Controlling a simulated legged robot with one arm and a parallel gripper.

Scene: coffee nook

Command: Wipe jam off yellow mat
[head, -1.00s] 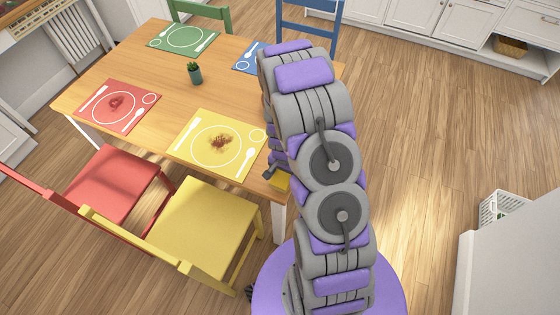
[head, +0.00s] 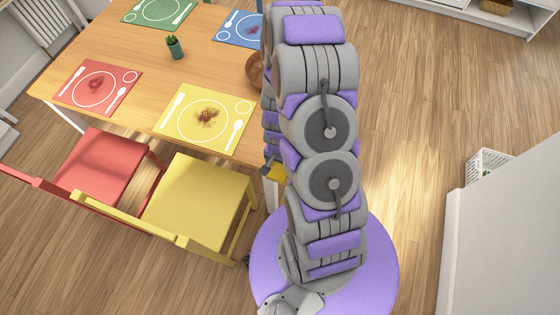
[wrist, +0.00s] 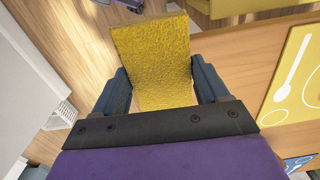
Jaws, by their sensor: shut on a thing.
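The yellow mat (head: 175,128) lies on the near edge of the wooden table, printed with a white plate and cutlery. A dark red-brown jam smear (head: 207,117) sits in the middle of its plate outline. Part of the mat also shows at the right edge of the wrist view (wrist: 285,100), without the jam. My gripper (wrist: 160,88) is shut on a yellow sponge (wrist: 150,45), one finger on each side. In the head view the sponge (head: 276,172) shows partly behind my arm, to the right of the yellow mat and apart from it.
The red mat (head: 120,82) and blue mat (head: 228,35) also bear dark smears. A green mat (head: 160,12), a small potted plant (head: 174,47) and a brown round object (head: 255,72), partly hidden, are on the table (head: 140,55). Yellow (head: 200,200) and red chairs (head: 100,170) stand at the near side.

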